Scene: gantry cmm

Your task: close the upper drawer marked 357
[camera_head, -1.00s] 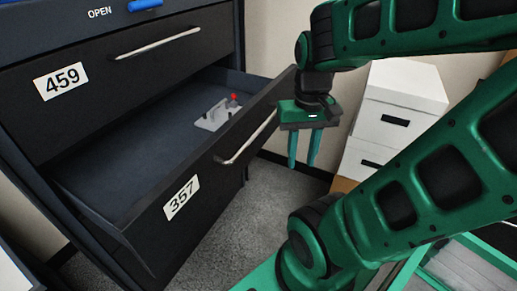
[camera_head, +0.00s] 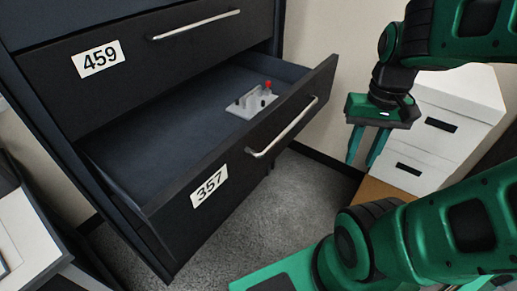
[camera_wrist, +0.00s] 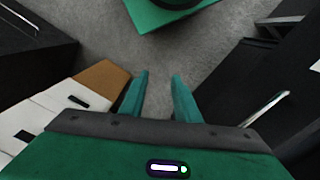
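The drawer marked 357 (camera_head: 232,178) is pulled open from the dark cabinet, with a silver bar handle (camera_head: 284,128) on its front. Inside it lies a light grey fixture (camera_head: 252,103) with a red knob. A closed drawer marked 459 (camera_head: 130,68) is directly above. My gripper (camera_head: 364,162) hangs to the right of the open drawer, apart from its handle, fingers pointing down. In the wrist view my gripper (camera_wrist: 160,80) has its two fingers apart with nothing but carpet between them. A silver handle (camera_wrist: 264,108) shows at the right there.
White boxes (camera_head: 435,125) stand behind my gripper at the right, above a brown box (camera_head: 380,190). Grey carpet (camera_head: 290,210) is clear in front of the drawer. A white-topped surface (camera_head: 30,240) is at the lower left.

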